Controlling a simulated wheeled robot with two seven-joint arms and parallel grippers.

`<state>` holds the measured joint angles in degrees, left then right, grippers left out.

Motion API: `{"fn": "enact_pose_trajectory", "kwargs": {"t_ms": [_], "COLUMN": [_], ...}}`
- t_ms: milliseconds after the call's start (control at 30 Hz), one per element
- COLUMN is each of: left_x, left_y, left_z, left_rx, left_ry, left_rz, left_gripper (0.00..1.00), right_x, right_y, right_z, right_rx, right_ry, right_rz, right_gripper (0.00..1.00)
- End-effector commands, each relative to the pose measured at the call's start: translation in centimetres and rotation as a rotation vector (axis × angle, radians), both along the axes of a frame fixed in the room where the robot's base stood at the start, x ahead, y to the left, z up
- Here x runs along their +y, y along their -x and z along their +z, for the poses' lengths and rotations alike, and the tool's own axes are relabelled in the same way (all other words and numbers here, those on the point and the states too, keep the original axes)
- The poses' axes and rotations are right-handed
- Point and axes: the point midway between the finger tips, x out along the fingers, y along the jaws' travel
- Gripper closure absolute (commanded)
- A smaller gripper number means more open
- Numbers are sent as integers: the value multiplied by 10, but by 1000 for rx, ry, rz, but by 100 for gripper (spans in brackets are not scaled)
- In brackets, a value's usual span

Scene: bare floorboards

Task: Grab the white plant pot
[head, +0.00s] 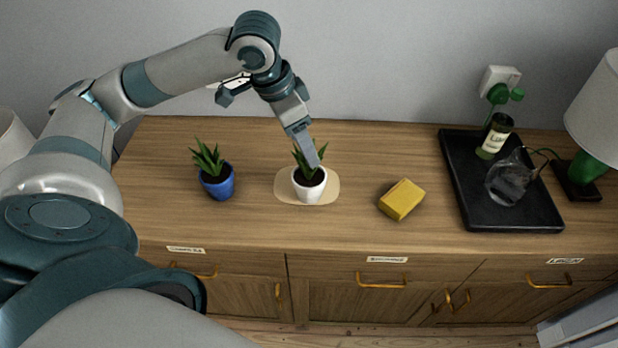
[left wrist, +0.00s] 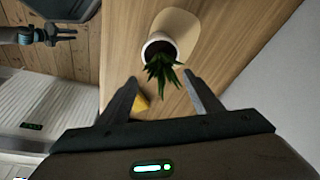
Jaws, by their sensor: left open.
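The white plant pot (head: 309,190) with a green spiky plant stands upright on a pale rounded mat (head: 285,190) on the wooden cabinet top. My left gripper (head: 311,160) reaches down at the pot from above, its finger overlapping the plant in the head view. In the left wrist view the white pot (left wrist: 158,40) is beyond the fingertips, and its leaves reach toward the gap between them. The left gripper (left wrist: 160,82) is open, with nothing held between its fingers. Whether a finger touches the leaves I cannot tell.
A blue pot with a plant (head: 217,184) stands left of the white one. A yellow block (head: 402,199) lies to the right. A black tray (head: 510,218) holds a bottle (head: 495,136) and a clear glass item (head: 507,182). A lamp (head: 596,110) stands far right.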

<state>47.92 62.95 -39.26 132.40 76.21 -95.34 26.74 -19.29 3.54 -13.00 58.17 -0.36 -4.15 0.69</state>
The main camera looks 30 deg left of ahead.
Motion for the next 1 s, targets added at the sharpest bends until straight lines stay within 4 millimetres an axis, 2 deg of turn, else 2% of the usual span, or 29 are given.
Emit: {"fn": "enact_pose_trajectory", "kwargs": {"t_ms": [467,667,900,1000], "left_x": [-1,-2,-5,-6], "left_y": [-2,-8,-16,-17], "left_z": [-6,-23,-49,-53], "left_rx": [-1,3,2,0], "left_ry": [1,2,1,0], "left_rz": [1,0,1,0], "left_gripper": [41,41,41,41], "right_x": [0,-2,-6,-7], "right_y": [2,8,24,25], "right_z": [-1,-1,-10,-10], "right_rx": [4,18,57,61], "right_ry": [1,4,15,16], "right_rz": [0,0,0,0], "right_gripper": [72,72,72,72]}}
